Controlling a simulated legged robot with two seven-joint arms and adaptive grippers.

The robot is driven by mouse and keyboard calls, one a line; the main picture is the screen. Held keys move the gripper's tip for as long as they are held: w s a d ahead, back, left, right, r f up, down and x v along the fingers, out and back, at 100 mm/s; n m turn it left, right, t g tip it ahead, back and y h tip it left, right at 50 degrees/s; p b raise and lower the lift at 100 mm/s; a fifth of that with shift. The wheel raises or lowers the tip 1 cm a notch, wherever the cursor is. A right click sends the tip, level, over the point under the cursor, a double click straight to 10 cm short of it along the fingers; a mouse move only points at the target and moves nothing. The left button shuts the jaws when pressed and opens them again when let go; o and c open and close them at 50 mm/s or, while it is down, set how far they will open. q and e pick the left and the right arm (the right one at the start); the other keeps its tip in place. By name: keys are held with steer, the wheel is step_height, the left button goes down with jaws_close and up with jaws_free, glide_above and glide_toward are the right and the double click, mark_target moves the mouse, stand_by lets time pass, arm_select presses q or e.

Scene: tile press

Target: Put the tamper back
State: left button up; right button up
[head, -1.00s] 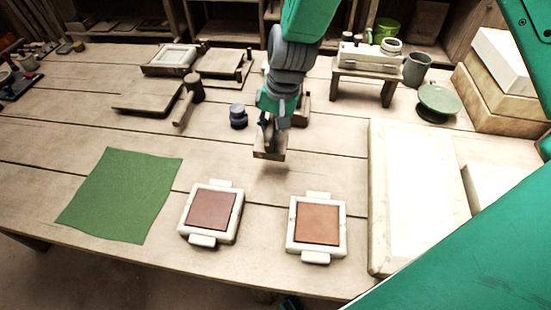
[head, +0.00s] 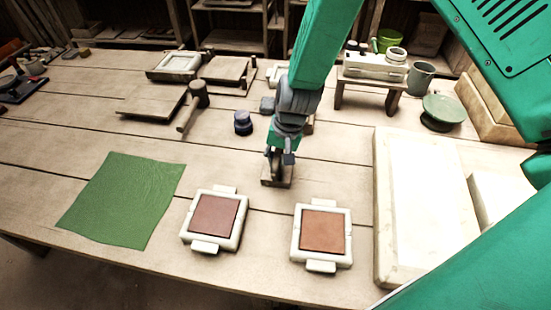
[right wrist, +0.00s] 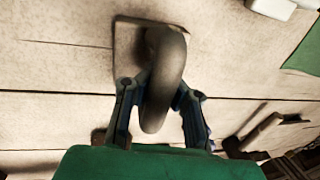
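The tamper (head: 278,182) is a small flat wooden block, right at or just above the bare tabletop; I cannot tell whether it touches. In the right wrist view its dark curved handle (right wrist: 167,75) rises from the pale square plate (right wrist: 126,45). My right gripper (head: 279,158) is above the block, with its fingers (right wrist: 160,100) on both sides of the handle and closing in on it near the tips. The arm hides part of the tamper in the head view. My left gripper is not in view.
Two white frames with a dark red tile (head: 214,215) and an orange tile (head: 322,231) lie in front. A green cloth (head: 122,200) is left, a pale slab (head: 425,200) right. A mallet (head: 198,95), a dark jar (head: 243,123) and a small bench (head: 370,82) stand behind.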

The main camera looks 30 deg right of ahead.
mark_target(286, 170)
steer(key=o, duration=0.5)
steer(key=shift+d, duration=0.15)
steer(key=shift+d, duration=0.15)
steer(key=shift+d+r, duration=0.1)
steer(key=shift+r, duration=0.35)
steer(key=r, duration=0.3)
steer(key=s+d+r+p, duration=0.1)
steer(key=r, duration=0.7)
steer(key=shift+s+d+p, duration=0.2)
steer(key=shift+d+p, duration=0.1)
steer(key=shift+p, duration=0.05)
